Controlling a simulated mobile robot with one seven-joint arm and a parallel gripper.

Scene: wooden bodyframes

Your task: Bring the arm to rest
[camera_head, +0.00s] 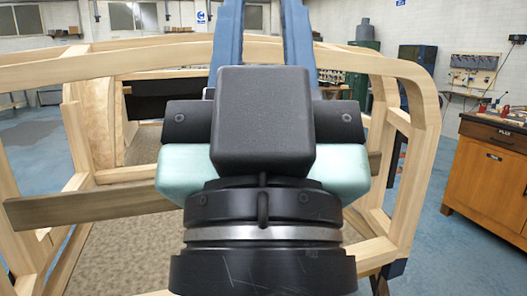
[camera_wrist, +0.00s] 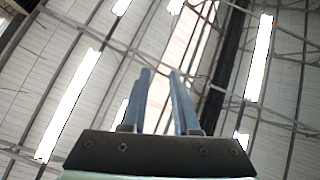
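My gripper (camera_head: 263,8) stands upright in the middle of the head view, close to the camera, with its two blue fingers running up past the top edge. In the wrist view my gripper (camera_wrist: 160,72) points up at the ceiling. The fingers are apart, with nothing between them. My wrist and the gripper's dark body hide the middle of the scene behind them.
A wooden bodyframe (camera_head: 417,150) arches around and behind my arm, with a dark plank (camera_head: 85,207) across its left side. An orange-brown cabinet (camera_head: 490,185) stands at the right. Blue floor (camera_head: 450,240) is clear between them. Lit strip lamps (camera_wrist: 68,105) hang overhead.

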